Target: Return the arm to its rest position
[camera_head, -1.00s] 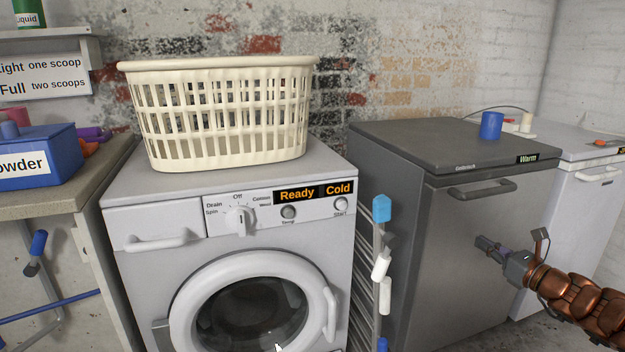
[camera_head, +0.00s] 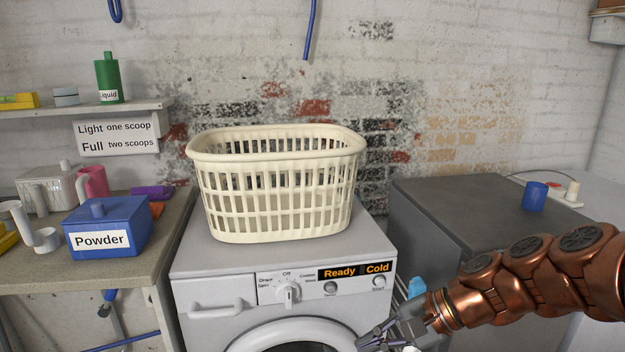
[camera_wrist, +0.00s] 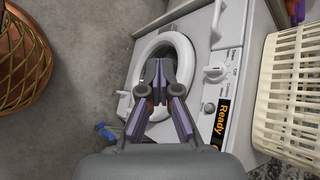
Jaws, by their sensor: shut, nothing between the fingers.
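My copper-coloured arm (camera_head: 540,270) reaches in from the right edge in the head view. My gripper (camera_head: 372,340) is at the bottom of that view, in front of the white washing machine (camera_head: 225,265), low and right of its dial. In the wrist view my gripper (camera_wrist: 157,68) is shut with nothing between its fingers. Its fingertips overlap the round door of the washing machine (camera_wrist: 228,55) in that view. Whether they touch it cannot be told.
A cream laundry basket (camera_head: 275,185) stands on the washing machine. A blue Powder box (camera_head: 108,228) sits on the left counter. A dark grey machine (camera_head: 450,205) with a blue cup (camera_head: 535,196) stands on the right. Open floor (camera_wrist: 80,60) shows in the wrist view.

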